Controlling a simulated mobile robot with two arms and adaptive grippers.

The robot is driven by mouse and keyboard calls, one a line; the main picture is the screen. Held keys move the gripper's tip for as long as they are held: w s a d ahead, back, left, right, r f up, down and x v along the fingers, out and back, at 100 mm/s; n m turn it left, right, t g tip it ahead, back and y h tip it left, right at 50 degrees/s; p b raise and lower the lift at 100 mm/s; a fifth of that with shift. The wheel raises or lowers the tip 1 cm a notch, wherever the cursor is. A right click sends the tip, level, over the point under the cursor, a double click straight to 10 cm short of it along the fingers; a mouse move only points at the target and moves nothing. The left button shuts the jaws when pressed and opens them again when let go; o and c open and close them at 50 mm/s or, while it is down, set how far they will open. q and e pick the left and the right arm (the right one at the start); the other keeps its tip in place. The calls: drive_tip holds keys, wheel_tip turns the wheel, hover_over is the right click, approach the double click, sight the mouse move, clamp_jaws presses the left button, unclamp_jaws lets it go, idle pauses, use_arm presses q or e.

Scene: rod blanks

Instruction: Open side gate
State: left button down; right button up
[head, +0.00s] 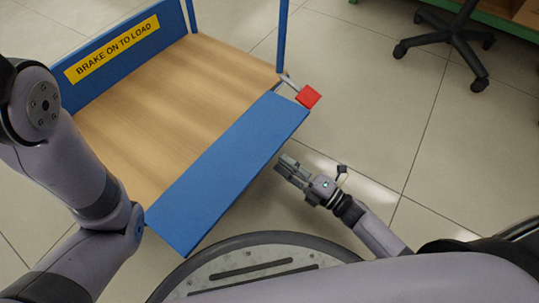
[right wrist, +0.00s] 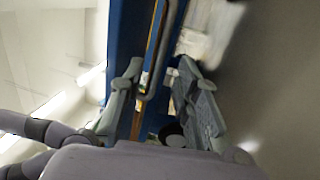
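In the head view a cart has a wood deck (head: 165,110) and a broad blue panel (head: 228,172) along its near side, which looks like the side gate. I cannot tell its exact tilt. A red block (head: 308,96) on a short grey rod sits at the panel's far right corner, by a blue post. My right gripper (head: 283,168) is just right of the panel, apart from the red block. In the right wrist view my right gripper (right wrist: 160,88) has its fingers apart, with a grey bent bar (right wrist: 157,50) and blue cart parts beyond them. My left gripper is out of view.
A blue end panel (head: 110,52) with a yellow "BRAKE ON TO LOAD" sign stands at the far left of the deck. A black wheeled chair base (head: 455,38) is at the upper right. The tiled floor (head: 380,115) right of the cart is clear.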

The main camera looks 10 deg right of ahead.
sight(270, 153)
drive_tip(key=shift+b+x, duration=0.95)
drive_tip(key=shift+x, duration=2.05)
drive_tip(key=shift+c, duration=0.2)
clamp_jaws()
